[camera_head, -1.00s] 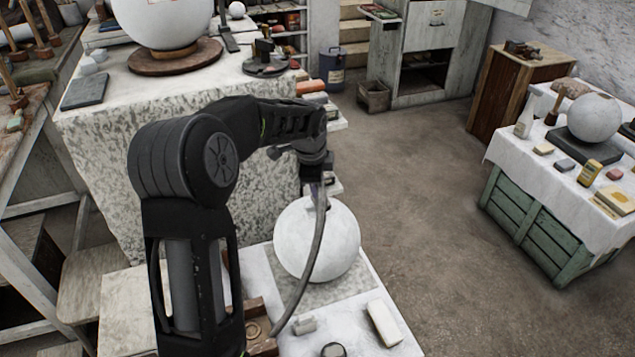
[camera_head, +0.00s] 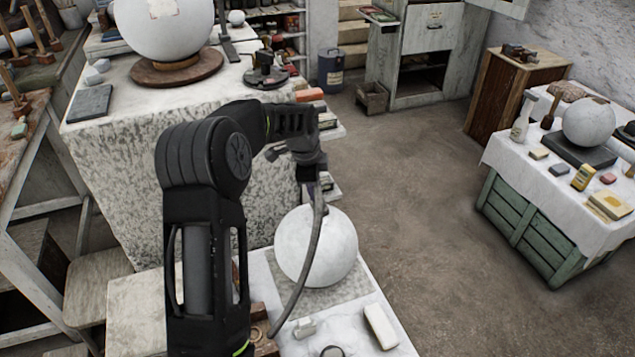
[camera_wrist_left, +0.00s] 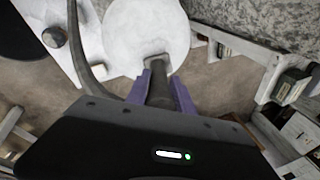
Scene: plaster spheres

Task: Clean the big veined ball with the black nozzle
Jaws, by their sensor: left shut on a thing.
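A large pale ball (camera_head: 318,250) with faint grey mottling rests on a grey mat on the near white table. It also shows at the top of the left wrist view (camera_wrist_left: 145,28). My left gripper (camera_head: 316,188) is above the ball's upper side. Its purple fingers (camera_wrist_left: 163,90) are shut on the dark nozzle (camera_wrist_left: 160,92), whose wide end overlaps the ball's edge in the wrist view. I cannot tell whether it touches the ball. A grey hose (camera_head: 308,270) hangs in front of the ball. My right gripper is out of view.
A white block (camera_head: 381,326) and a small grey piece (camera_head: 304,328) lie on the near table. A bigger labelled ball (camera_head: 165,25) stands on a wooden disc behind. A third ball (camera_head: 589,122) sits on the cloth-covered crate at right. The floor between is clear.

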